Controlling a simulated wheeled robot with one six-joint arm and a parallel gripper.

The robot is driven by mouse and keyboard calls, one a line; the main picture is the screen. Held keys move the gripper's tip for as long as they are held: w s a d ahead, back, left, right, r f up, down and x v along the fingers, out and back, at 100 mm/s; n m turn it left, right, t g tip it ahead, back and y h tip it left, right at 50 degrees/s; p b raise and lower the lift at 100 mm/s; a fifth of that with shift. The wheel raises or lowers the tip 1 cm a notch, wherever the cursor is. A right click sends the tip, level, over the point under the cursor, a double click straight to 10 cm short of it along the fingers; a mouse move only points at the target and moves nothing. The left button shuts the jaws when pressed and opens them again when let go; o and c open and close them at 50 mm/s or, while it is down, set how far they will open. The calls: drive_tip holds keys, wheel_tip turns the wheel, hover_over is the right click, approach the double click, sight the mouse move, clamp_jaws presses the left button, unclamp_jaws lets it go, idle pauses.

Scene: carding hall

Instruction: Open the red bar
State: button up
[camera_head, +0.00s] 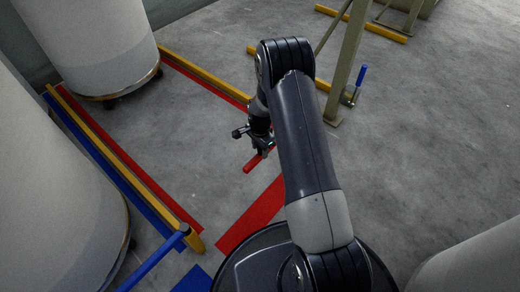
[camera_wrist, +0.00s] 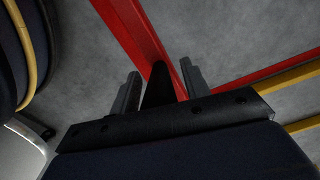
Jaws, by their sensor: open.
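My gripper (camera_head: 264,150) is open and hangs low beside a short visible length of the red bar (camera_head: 251,163) in the head view. In the wrist view, the two fingers (camera_wrist: 160,88) stand apart with a dark wedge-shaped piece between them. The red bar (camera_wrist: 133,35) runs from the top left down to the gap between the fingers, beyond the wedge. I cannot tell whether the fingers touch it. My arm hides much of the bar in the head view.
Red floor tape (camera_head: 252,213) lies in front of my base. Large pale cylinders (camera_head: 88,45) stand at left. A blue bar (camera_head: 152,262) joins a yellow post (camera_head: 193,241) at lower left. A metal frame (camera_head: 347,60) with a blue handle (camera_head: 361,76) stands behind.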

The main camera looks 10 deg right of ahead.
drive_tip(key=shift+c, duration=0.3)
clamp_jaws()
idle(0.3)
